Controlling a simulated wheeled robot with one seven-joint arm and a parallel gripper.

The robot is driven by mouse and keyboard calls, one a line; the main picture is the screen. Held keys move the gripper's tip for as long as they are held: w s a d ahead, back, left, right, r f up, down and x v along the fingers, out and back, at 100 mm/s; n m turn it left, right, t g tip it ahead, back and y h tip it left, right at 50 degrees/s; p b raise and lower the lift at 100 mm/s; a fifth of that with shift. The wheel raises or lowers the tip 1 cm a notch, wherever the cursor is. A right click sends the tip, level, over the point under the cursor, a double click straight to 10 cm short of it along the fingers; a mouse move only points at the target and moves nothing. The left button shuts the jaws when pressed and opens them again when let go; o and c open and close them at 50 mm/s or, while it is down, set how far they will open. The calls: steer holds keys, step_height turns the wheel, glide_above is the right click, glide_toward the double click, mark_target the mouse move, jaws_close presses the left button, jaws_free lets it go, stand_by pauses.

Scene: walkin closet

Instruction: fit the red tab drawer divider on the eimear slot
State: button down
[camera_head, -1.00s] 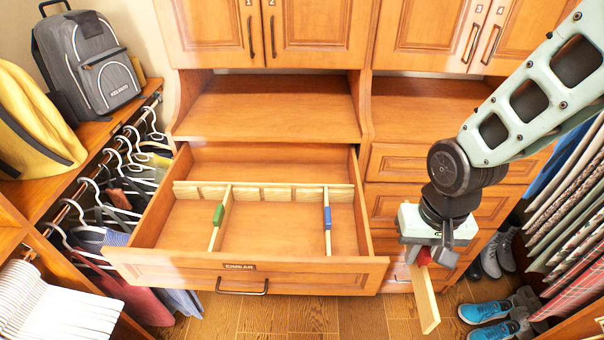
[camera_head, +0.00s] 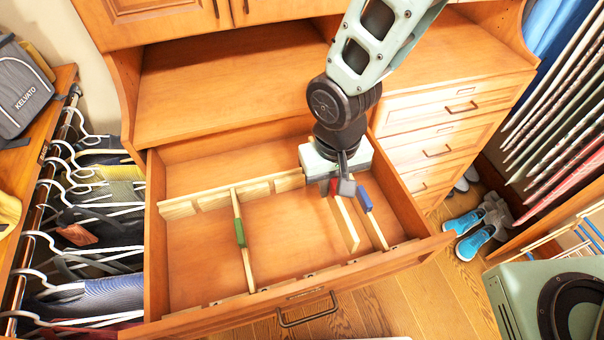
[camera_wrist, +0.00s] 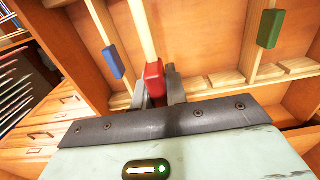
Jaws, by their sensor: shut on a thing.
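My gripper (camera_head: 340,184) is over the right part of the open drawer (camera_head: 205,272), between the two fitted dividers. It is shut on the red tab of a pale wooden divider (camera_head: 347,222); the red tab (camera_wrist: 154,82) shows between the fingers in the wrist view. The divider points toward the drawer front. The green tab divider (camera_head: 239,233) stands left of it and the blue tab divider (camera_head: 364,199) close on its right. A slotted rail (camera_head: 180,208) crosses the drawer behind. My gripper hides part of the rail. The name plate on the drawer front is not readable now.
Hanging clothes (camera_head: 100,225) line the left side. A cabinet with shut drawers (camera_head: 440,135) stands at the right, with blue shoes (camera_head: 478,222) on the floor. The drawer's left compartment is empty.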

steer(key=shift+w+a+f, duration=0.1)
steer(key=shift+a+f, duration=0.15)
steer(key=shift+f, duration=0.2)
steer(key=shift+f+b, duration=1.55)
steer(key=shift+f, duration=0.25)
steer(key=shift+f, duration=0.15)
steer(key=shift+f+b, duration=0.8)
steer(key=shift+f, duration=0.2)
steer(key=shift+f, duration=0.2)
steer(key=shift+f+b, duration=0.8)
steer(key=shift+f, duration=0.05)
steer(key=shift+f, duration=0.25)
steer(key=shift+f+b, duration=0.7)
steer(key=shift+f, duration=0.15)
